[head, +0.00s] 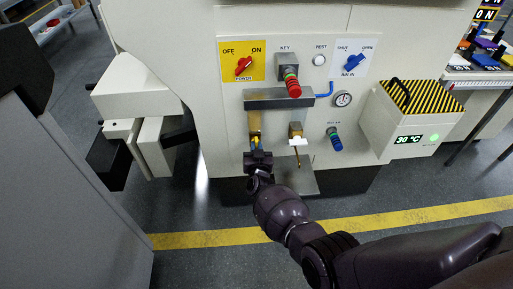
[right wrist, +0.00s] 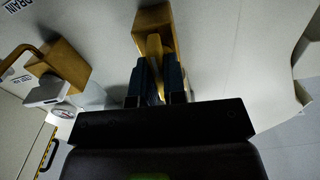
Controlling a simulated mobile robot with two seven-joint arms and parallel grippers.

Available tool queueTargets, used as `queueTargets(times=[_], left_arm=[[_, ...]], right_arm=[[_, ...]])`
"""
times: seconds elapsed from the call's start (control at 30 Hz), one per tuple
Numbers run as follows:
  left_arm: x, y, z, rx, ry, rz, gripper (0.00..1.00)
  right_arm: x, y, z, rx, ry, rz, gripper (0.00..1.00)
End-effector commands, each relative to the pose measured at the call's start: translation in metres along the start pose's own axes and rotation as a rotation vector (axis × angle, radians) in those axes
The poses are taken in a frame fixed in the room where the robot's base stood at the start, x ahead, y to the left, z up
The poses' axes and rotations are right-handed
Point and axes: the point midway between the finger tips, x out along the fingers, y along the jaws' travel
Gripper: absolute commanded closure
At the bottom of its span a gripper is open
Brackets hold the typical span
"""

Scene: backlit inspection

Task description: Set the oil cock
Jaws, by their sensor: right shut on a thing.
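Two brass cocks hang below a grey bar on the machine's front panel. The left cock (head: 254,122) has its lever pointing down, and my right gripper (head: 258,157) is at that lever from below. In the right wrist view, the brass lever (right wrist: 155,55) hangs from its brass block (right wrist: 152,18), and the dark fingers of my right gripper (right wrist: 159,84) are shut on it from both sides. The other cock (head: 296,129) stands to the right with a white handle (head: 299,141); the white handle also shows in the wrist view (right wrist: 47,91). No oil label is readable. My left gripper is out of view.
A striped-top box (head: 410,115) juts out further right. A grey cabinet (head: 70,200) stands at left.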

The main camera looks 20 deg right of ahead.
Motion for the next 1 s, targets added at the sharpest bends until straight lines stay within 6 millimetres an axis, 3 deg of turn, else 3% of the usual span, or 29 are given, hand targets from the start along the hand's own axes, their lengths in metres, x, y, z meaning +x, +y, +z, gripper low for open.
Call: queueTargets(times=[0.77, 0.8, 0.93, 1.0], left_arm=[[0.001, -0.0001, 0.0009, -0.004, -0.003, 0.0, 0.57], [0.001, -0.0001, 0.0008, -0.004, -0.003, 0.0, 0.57], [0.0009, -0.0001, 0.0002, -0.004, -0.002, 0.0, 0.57], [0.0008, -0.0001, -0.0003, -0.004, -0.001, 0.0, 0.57]], right_arm=[[0.0007, -0.0002, -0.0012, -0.097, 0.003, 0.0, 1.0], [0.0007, -0.0002, -0.0012, -0.097, 0.003, 0.0, 0.82], [0.0006, -0.0001, -0.001, -0.096, 0.002, 0.0, 0.63], [0.0005, -0.0001, -0.0008, -0.095, 0.002, 0.0, 0.63]])
